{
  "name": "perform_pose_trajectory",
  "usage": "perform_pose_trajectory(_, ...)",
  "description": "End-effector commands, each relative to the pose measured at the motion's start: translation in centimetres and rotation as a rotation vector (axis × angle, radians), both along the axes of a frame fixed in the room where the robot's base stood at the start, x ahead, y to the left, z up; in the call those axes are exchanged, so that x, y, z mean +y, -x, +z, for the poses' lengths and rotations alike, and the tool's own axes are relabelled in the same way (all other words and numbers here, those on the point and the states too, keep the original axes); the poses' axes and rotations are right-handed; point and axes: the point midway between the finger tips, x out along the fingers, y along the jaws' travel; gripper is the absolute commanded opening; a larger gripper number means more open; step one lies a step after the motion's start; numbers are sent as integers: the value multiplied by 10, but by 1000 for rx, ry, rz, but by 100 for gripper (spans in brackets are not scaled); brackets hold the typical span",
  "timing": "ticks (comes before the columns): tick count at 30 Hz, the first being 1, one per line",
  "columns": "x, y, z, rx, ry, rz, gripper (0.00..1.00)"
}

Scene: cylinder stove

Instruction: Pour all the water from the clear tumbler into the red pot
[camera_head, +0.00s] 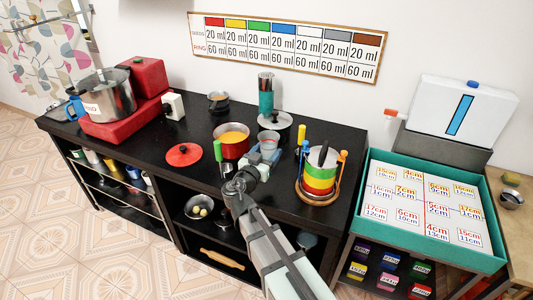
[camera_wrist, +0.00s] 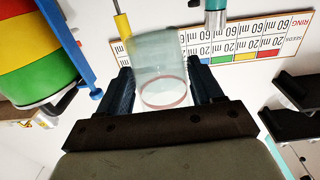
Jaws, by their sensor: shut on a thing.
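The clear tumbler (camera_head: 268,138) is held up by my gripper (camera_head: 262,154), just right of the red pot. In the wrist view the tumbler (camera_wrist: 160,60) sits between the two fingers of my gripper (camera_wrist: 162,88), which are shut on it. I cannot tell how much water is in it. The pot is not visible in the wrist view.
A red lid (camera_head: 184,155) lies left of the pot. A striped pot stack (camera_head: 320,176) in a wooden stand is close on the right; it also shows in the wrist view (camera_wrist: 38,60). Behind are a teal cylinder (camera_head: 265,100) and a pale lid (camera_head: 282,122).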

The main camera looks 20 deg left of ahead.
Motion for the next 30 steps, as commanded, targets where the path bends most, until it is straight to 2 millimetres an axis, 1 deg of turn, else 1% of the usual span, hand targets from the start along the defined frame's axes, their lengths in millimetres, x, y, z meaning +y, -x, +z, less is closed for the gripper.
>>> perform_pose_trajectory(5,3,0,1,0,0,3,29)
perform_pose_trajectory(8,16,-1,6,1,1,17,29)
perform_pose_trajectory(11,39,-1,16,3,2,43,29)
perform_pose_trajectory(19,126,6,59,7,15,143,29)
perform_pose_trajectory(23,168,9,74,9,21,176,29)
perform_pose_trajectory(24,182,8,76,11,23,180,29)
perform_pose_trajectory(26,203,4,75,13,24,177,29)
perform_pose_trajectory(27,215,1,72,14,24,169,29)
perform_pose_trajectory(30,240,-11,55,16,22,132,29)
